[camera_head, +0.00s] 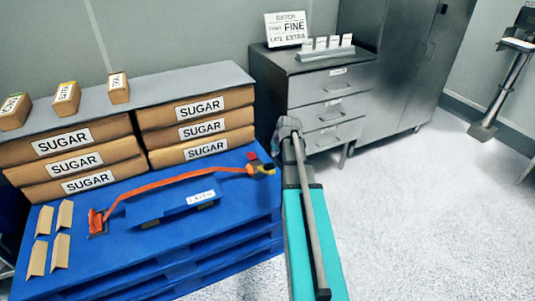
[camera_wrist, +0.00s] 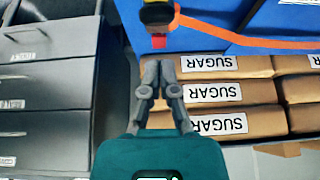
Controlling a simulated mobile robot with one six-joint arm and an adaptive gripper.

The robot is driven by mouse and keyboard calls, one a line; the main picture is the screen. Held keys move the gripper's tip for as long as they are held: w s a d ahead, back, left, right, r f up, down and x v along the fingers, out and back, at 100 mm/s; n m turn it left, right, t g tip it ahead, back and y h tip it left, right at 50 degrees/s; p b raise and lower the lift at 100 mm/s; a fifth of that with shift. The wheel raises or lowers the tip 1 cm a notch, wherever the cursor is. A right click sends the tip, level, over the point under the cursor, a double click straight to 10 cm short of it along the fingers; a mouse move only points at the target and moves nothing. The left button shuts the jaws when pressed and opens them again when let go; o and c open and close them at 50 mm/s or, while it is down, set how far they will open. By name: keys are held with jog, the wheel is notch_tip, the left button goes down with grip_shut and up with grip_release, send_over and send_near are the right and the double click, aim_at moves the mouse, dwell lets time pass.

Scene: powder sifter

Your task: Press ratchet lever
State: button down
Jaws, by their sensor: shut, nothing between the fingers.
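The ratchet (camera_head: 264,170), yellow and black, sits at the right edge of the blue pallet, at the end of an orange strap (camera_head: 180,177). A small red piece (camera_head: 251,156) shows beside it, probably the lever's tip. In the wrist view the ratchet (camera_wrist: 157,14) is at the top centre, with the red piece (camera_wrist: 159,41) pointing toward my fingers. My gripper (camera_wrist: 160,64) is shut and empty, its tips just short of the red piece in that picture. In the head view my gripper (camera_head: 285,124) is past the pallet's right edge; its tips are partly hidden.
The blue pallet (camera_head: 240,228) carries stacked sugar bags (camera_head: 203,132) under a grey board (camera_head: 190,81), a blue labelled piece (camera_head: 170,205) and cardboard corners (camera_head: 62,252). A grey drawer cabinet (camera_head: 330,92) stands behind my gripper. The floor at right is clear.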

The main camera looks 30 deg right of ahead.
jog(key=w+r+g+p, duration=0.2)
jog(key=w+r+p, duration=0.2)
jog(key=w+p, duration=0.1)
jog(key=shift+w+d+r+g, duration=0.2)
jog(key=shift+w+r+g, duration=0.2)
jog(key=shift+w, duration=0.15)
jog(key=shift+f, duration=0.1)
jog(key=b, duration=1)
send_over(269, 164)
jog(key=w, duration=0.3)
jog(key=s+f+x, duration=0.1)
jog(key=s+x, duration=0.1)
jog(key=x, duration=0.8)
jog(key=shift+s+a+f+b, duration=0.15)
jog(key=shift+s+f+b, duration=0.95)
jog(key=shift+b, duration=0.35)
jog(key=shift+s+f, duration=0.15)
